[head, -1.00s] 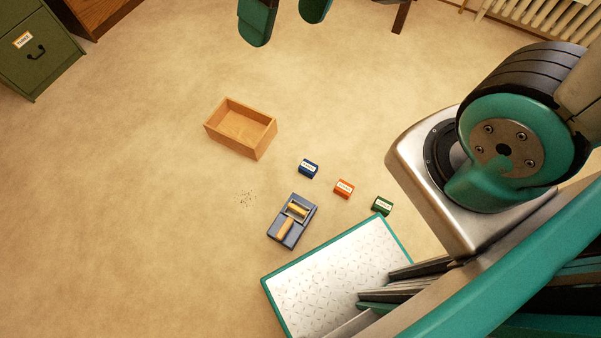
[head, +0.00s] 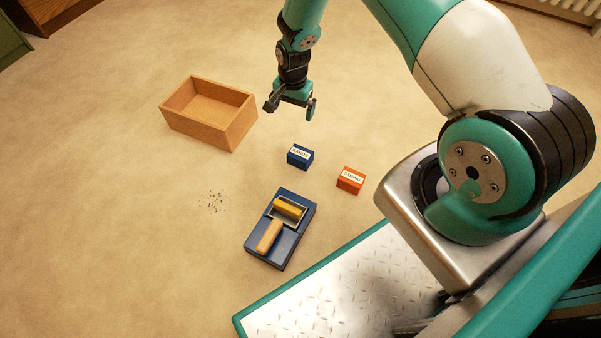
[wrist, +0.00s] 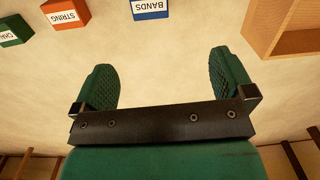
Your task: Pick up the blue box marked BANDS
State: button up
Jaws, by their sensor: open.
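The blue box marked BANDS (head: 300,157) stands on the floor in the head view, left of the orange box. It also shows at the top edge of the wrist view (wrist: 150,10), partly cut off. My gripper (head: 289,109) is open and empty, behind and above the blue box, apart from it. In the wrist view its two fingers (wrist: 165,85) stand wide apart with only bare floor between them.
An orange box marked STRING (head: 350,181) stands right of the blue box. A green box (wrist: 14,32) shows in the wrist view. A wooden tray (head: 208,130) lies left. A blue tray with a roller (head: 281,230) lies in front. Dark specks (head: 214,201) dot the floor.

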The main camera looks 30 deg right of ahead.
jog(key=m+b, duration=0.1)
jog(key=b, duration=0.1)
send_near(300, 153)
jog(key=f+b, duration=0.6)
jog(key=shift+w+a+f+b, duration=0.15)
jog(key=shift+w+b, duration=0.1)
jog(key=shift+b, duration=0.1)
jog(key=f+b, duration=0.5)
jog(key=f, duration=0.1)
jog(key=shift+s+f, duration=0.2)
jog(key=shift+r, duration=0.1)
jog(key=c, duration=0.8)
jog(key=shift+o, duration=0.2)
jog(key=shift+r, duration=0.1)
